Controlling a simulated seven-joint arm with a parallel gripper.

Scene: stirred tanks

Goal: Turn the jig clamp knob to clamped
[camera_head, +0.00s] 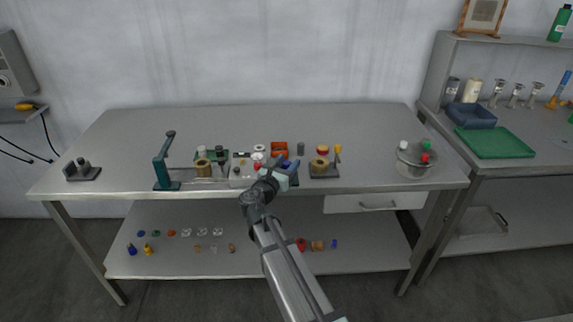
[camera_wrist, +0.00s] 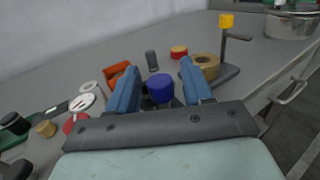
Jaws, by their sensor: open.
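A round blue knob (camera_wrist: 160,88) shows in the wrist view between the two blue fingers of my gripper (camera_wrist: 158,70). It appears to be the jig clamp knob; its base is mostly hidden by my gripper. The fingers are open, one on each side of the knob, with a visible gap on both sides. I cannot tell how far the knob is turned. In the head view my gripper (camera_head: 283,172) is over the front middle of the bench and hides most of the jig.
An orange bin (camera_wrist: 118,74) stands close left of my fingers, with a grey cylinder (camera_wrist: 152,60) behind. A brown spool (camera_wrist: 207,66) and yellow-topped post (camera_wrist: 226,20) stand close right. A green press (camera_head: 162,170) is farther left, a metal bowl (camera_head: 413,162) farther right. The bench's back is clear.

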